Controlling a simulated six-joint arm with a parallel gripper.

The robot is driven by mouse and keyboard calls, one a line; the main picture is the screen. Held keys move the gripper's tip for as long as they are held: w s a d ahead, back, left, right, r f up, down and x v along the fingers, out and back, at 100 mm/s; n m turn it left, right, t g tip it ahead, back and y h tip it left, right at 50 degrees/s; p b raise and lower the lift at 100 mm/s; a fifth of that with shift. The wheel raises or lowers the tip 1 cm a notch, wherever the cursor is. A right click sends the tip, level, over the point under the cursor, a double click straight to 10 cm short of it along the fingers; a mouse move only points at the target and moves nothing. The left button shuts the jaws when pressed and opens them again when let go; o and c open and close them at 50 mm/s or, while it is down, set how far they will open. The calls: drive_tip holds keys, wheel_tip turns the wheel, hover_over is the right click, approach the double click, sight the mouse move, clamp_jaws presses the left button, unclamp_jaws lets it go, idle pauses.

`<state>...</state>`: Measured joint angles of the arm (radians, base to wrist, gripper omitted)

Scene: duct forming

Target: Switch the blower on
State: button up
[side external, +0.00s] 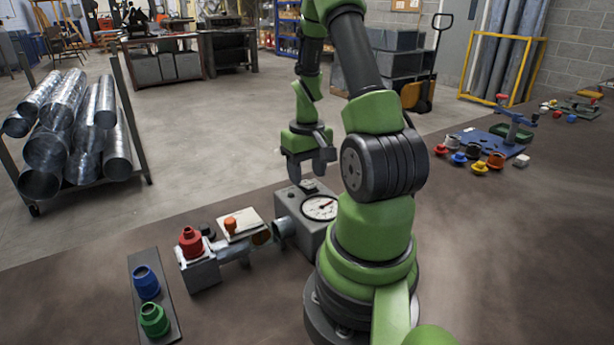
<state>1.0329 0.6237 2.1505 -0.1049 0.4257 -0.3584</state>
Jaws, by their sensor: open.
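My arm hides the right side of the box.
Left of the box are a pipe with an orange-knobbed plate (240,224), a red fitting (190,242) on a grey block, and a plate with blue (146,282) and green (154,320) fittings. Several coloured fittings surround a blue stand (492,143) at right.

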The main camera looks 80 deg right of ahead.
drive_tip(key=shift+f, duration=0.8)
